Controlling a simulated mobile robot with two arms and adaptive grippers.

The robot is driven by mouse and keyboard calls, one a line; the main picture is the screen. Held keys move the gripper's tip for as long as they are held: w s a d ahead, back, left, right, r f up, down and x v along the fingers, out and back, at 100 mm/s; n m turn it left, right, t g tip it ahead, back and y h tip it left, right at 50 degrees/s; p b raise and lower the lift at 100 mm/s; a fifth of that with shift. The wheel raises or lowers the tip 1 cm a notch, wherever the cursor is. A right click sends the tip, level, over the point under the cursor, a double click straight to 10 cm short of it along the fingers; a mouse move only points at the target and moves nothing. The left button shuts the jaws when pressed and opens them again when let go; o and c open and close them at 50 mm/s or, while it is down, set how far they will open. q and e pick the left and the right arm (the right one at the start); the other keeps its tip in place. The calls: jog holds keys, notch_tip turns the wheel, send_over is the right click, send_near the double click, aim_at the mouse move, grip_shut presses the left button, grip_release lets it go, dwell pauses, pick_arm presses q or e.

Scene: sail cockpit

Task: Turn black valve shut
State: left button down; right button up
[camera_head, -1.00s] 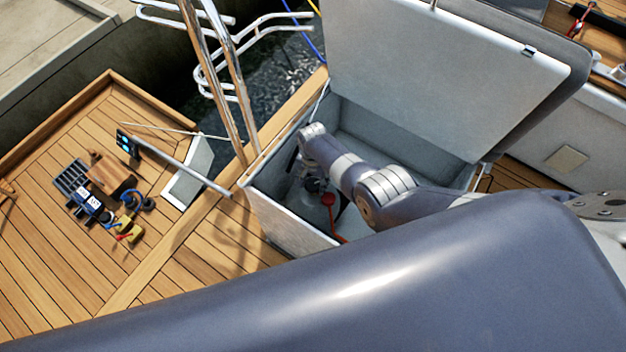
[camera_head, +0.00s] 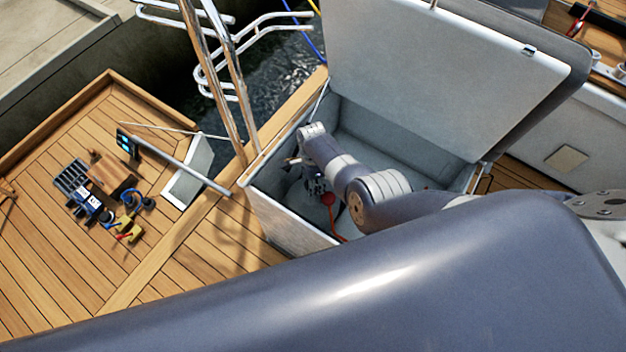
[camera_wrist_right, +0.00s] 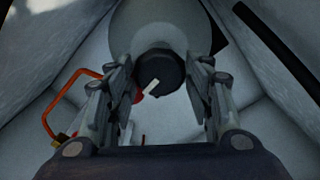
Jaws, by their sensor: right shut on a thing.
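The black valve (camera_wrist_right: 161,70) is a round dark knob with a white pointer mark, on a pale grey cylindrical body inside the open locker. In the right wrist view its pointer slants down to the left. My right gripper (camera_wrist_right: 165,88) has one finger on each side of the knob and is shut on it. In the head view my right arm reaches down into the locker, and the right gripper (camera_head: 314,185) is partly hidden under the wrist; I cannot make out the knob there. My left gripper is not in view.
The white locker (camera_head: 290,212) has its lid (camera_head: 440,75) raised behind the arm. A red handle (camera_head: 328,199) is close beside the gripper; a red-orange bent handle (camera_wrist_right: 62,105) shows left of the fingers in the wrist view. Steel rails (camera_head: 215,80) stand left of the locker.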

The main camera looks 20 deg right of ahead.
jog(key=shift+s+f+m, duration=0.1)
jog(key=shift+s+m, duration=0.05)
jog(key=shift+m, duration=0.45)
jog(key=o, duration=1)
